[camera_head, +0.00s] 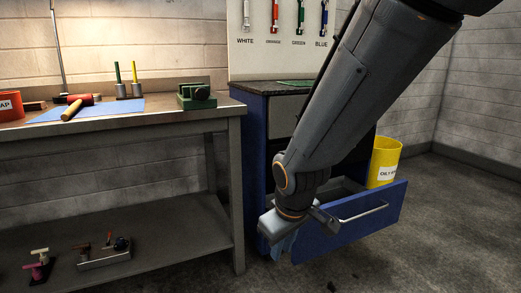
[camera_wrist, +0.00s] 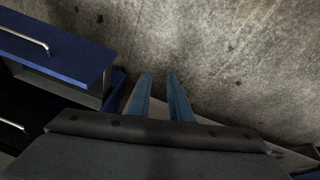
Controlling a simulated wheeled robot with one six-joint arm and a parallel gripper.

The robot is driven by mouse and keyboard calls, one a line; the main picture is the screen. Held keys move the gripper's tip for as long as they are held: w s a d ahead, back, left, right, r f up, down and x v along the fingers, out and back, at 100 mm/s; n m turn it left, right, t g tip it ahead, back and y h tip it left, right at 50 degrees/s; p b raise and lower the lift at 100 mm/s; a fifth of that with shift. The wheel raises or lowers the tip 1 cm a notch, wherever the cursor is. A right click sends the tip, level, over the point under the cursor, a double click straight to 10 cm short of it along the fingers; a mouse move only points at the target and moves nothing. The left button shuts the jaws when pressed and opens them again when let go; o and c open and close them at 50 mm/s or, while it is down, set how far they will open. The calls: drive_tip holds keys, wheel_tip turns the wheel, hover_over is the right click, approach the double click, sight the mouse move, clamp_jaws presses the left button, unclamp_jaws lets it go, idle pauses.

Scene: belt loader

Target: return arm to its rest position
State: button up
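My arm (camera_head: 335,110) reaches down from the upper right across the head view, in front of the blue cabinet. My gripper (camera_head: 283,248) is low, by the left end of an open blue drawer (camera_head: 350,222). In the wrist view my gripper (camera_wrist: 161,76) shows two blue-grey fingers apart, with only floor visible between them. It is open and empty. The drawer's blue front with its handle (camera_wrist: 28,38) shows at upper left there. I cannot tell whether my gripper touches the drawer. My wrist and arm hide part of the cabinet.
The workbench (camera_head: 150,116) stands left, holding a mallet (camera_head: 74,105) and a green vise-like block (camera_head: 197,96). Its lower shelf (camera_head: 130,240) carries small tools. A yellow bin (camera_head: 384,158) stands behind the drawer. A tool board (camera_head: 262,50) hangs behind. Floor at right is clear.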

drive_tip(key=s+a+r+m+g, duration=0.1)
drive_tip(key=s+g, duration=0.1)
drive_tip(key=s, duration=0.7)
drive_tip(key=s+a+r+m+g, duration=0.1)
drive_tip(key=s+r+g, duration=0.1)
drive_tip(key=s, duration=0.7)
drive_tip(key=d+r+m+p, duration=0.5)
drive_tip(key=d+r+p, duration=1.1)
drive_tip(key=p, duration=0.9)
wheel_tip(320, 180, up, 4)
drive_tip(key=shift+s+d+r+m+h, duration=0.1)
drive_tip(key=shift+s+d+m+h, duration=0.05)
drive_tip(key=shift+m+h, duration=0.25)
